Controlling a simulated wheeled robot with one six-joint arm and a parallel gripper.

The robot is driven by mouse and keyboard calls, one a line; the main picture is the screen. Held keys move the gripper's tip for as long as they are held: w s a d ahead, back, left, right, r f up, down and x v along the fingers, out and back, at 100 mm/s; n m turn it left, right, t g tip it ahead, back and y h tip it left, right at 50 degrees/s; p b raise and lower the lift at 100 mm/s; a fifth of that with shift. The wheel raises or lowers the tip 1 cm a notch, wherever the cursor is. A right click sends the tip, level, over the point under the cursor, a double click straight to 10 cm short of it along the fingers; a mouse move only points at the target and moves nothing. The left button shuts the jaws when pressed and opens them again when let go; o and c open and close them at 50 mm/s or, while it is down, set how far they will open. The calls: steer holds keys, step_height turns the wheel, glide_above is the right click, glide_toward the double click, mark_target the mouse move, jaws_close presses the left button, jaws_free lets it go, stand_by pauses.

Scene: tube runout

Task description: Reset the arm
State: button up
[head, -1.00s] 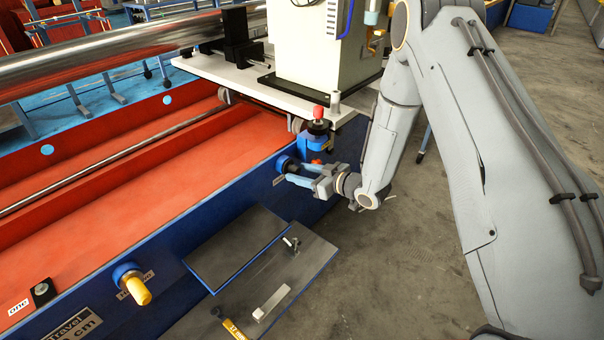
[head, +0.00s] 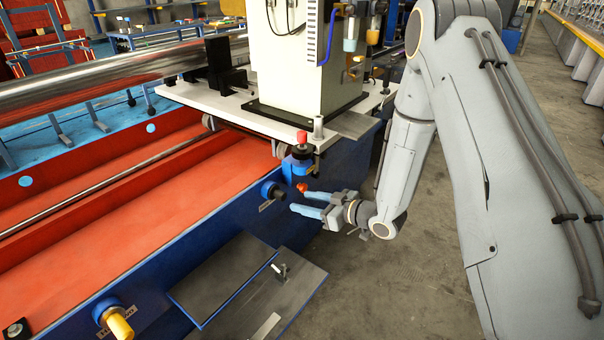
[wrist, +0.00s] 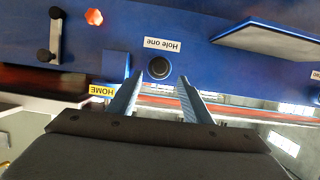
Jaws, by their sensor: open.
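My gripper (head: 311,204) is open and empty in the head view, with its two light blue fingers pointing left at the blue side of the bench. My arm (head: 405,160) reaches down from the upper right.
A white carriage plate (head: 230,108) with a cream column (head: 300,55) overhangs above the gripper. An orange-red knob (head: 302,187) sits close to the upper finger. A dark shelf (head: 225,275) and a yellow-handled knob (head: 120,325) are at lower left.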

steer(key=s+d+r+m+g+h+p, duration=0.1)
steer(key=s+d+r+m+h+p, duration=0.15)
steer(key=d+r+h, duration=0.35)
steer(key=s+d+r+m+g+h+p, duration=0.1)
steer(key=s+d+r+m+h, duration=0.2)
steer(key=d, duration=0.5)
steer(key=s+d+r+m+g+h+p, duration=0.1)
steer(key=s+r, duration=0.4)
steer(key=s, duration=0.7)
steer(key=s+d+r+m+g+h+p, duration=0.1)
steer(key=s+r+m+g, duration=0.3)
steer(key=s, duration=0.8)
step_height(320, 180, up, 2)
steer(key=shift+s+d+g+h, duration=0.2)
steer(key=shift+s+g+h, duration=0.1)
steer(key=shift+g, duration=0.7)
